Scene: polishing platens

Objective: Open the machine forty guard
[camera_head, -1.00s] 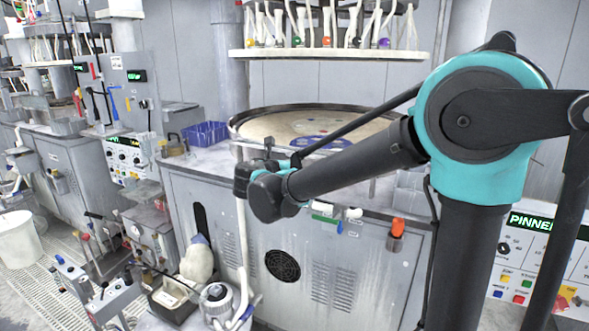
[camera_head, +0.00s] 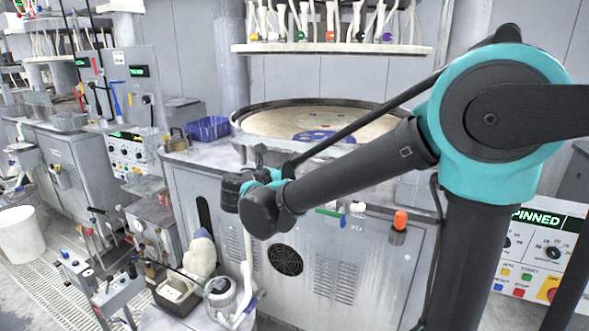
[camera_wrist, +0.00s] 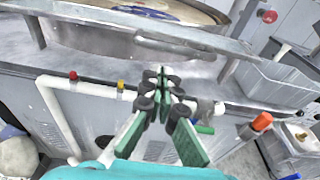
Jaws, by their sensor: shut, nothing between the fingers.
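The machine in front of me has a round platen (camera_head: 285,122) with a dark rim on top of a grey cabinet (camera_head: 330,272). A pale metal rail (camera_wrist: 135,34) crosses in front of the platen in the wrist view; I cannot tell whether it is the guard. No number forty is readable on the machine. My gripper (camera_wrist: 163,76) is shut and empty, with its green fingers together, over the machine's front edge and apart from the rail in the picture. In the head view, my wrist hides most of the gripper and part of the front edge.
An orange-topped fitting (camera_head: 399,221) and a white pipe (camera_wrist: 58,112) are on the cabinet front. A blue basket (camera_head: 208,129) stands left of the platen. A hanging rack (camera_head: 330,48) is above. A control panel (camera_head: 540,258) is at right, a white bucket (camera_head: 20,236) at left.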

